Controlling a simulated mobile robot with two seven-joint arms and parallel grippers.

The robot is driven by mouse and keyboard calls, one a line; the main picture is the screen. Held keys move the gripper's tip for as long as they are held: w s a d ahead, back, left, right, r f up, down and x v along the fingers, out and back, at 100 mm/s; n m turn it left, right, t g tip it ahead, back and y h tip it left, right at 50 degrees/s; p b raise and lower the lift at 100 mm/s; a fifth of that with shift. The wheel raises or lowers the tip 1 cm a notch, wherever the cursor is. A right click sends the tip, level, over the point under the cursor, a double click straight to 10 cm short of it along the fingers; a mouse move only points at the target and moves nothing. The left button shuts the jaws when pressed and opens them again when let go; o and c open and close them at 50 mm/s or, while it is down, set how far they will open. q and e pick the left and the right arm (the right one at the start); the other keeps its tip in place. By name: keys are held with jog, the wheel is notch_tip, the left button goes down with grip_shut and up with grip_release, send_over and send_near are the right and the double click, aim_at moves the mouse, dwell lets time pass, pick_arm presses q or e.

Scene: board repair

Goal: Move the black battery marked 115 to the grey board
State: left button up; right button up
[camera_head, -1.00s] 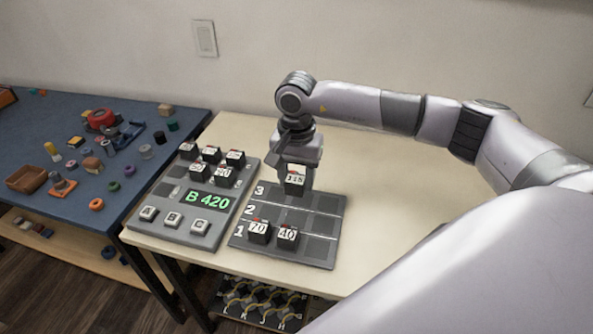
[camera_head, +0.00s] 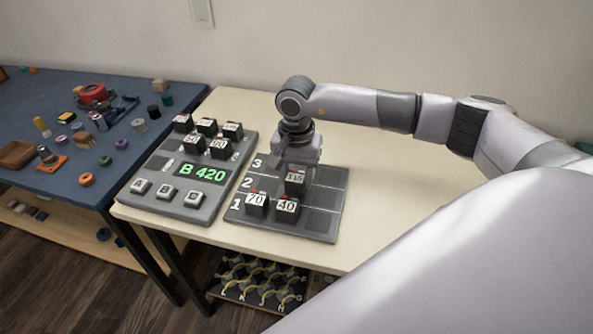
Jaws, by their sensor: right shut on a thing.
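The black battery marked 115 (camera_head: 295,182) is in my right gripper (camera_head: 297,170), which is shut on it. The battery is upright over the middle row, marked 2, of the grey board (camera_head: 322,222); I cannot tell whether it touches the board. Batteries marked 70 (camera_head: 256,203) and 40 (camera_head: 287,208) stand in the board's row 1, just in front of it. My left gripper is not in view.
A grey panel (camera_head: 158,207) to the left holds several black batteries, a green "B 420" display (camera_head: 203,173) and buttons A, B and C. A blue table (camera_head: 60,187) with small parts stands at far left. The tan table (camera_head: 400,190) is clear on the right.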

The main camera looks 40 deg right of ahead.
aim_at(297, 174)
jog(key=shift+f, duration=0.2)
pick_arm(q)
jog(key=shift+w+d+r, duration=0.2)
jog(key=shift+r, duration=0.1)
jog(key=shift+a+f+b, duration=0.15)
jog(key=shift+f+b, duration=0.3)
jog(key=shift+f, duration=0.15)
pick_arm(e)
jog(key=shift+f, duration=0.5)
jog(key=o, duration=1.2)
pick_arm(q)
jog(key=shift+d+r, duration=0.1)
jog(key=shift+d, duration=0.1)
pick_arm(e)
notch_tip(297, 174, up, 7)
jog(key=shift+r, duration=0.15)
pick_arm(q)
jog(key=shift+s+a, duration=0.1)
pick_arm(e)
jog(key=shift+s, duration=0.15)
